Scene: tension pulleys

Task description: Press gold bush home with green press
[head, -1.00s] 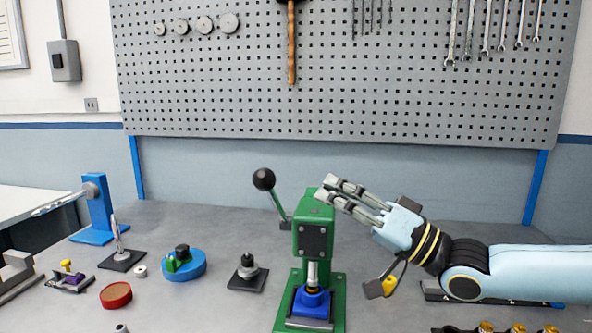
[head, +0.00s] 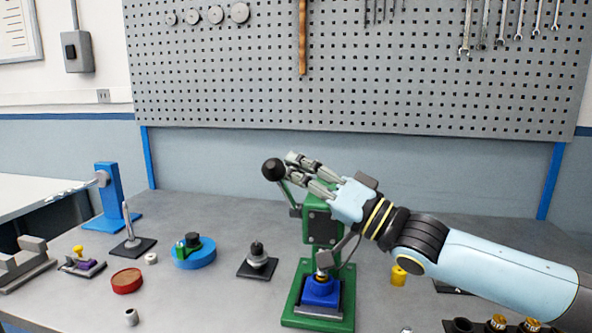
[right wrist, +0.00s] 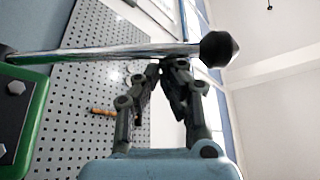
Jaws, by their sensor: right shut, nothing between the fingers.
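The green press (head: 322,226) stands upright on the bench, its lever raised and leaning left to a black ball knob (head: 273,169). A blue block (head: 321,291) sits on the press base. The gold bush (head: 321,275) shows as a small gold rim on top of the block under the ram, partly covered by my wrist part. My right gripper (head: 291,170) is shut and empty beside the knob, above the press. In the right wrist view, the silver lever rod (right wrist: 120,52) crosses the fingertips; contact cannot be told. My left gripper is out of view.
Left of the press are a black-based grey fixture (head: 257,262), a blue round holder (head: 194,254), a red disc (head: 127,281) and a blue stand (head: 110,197). A yellow cylinder (head: 398,275) stands right of the press. A pegboard (head: 350,90) closes the back.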

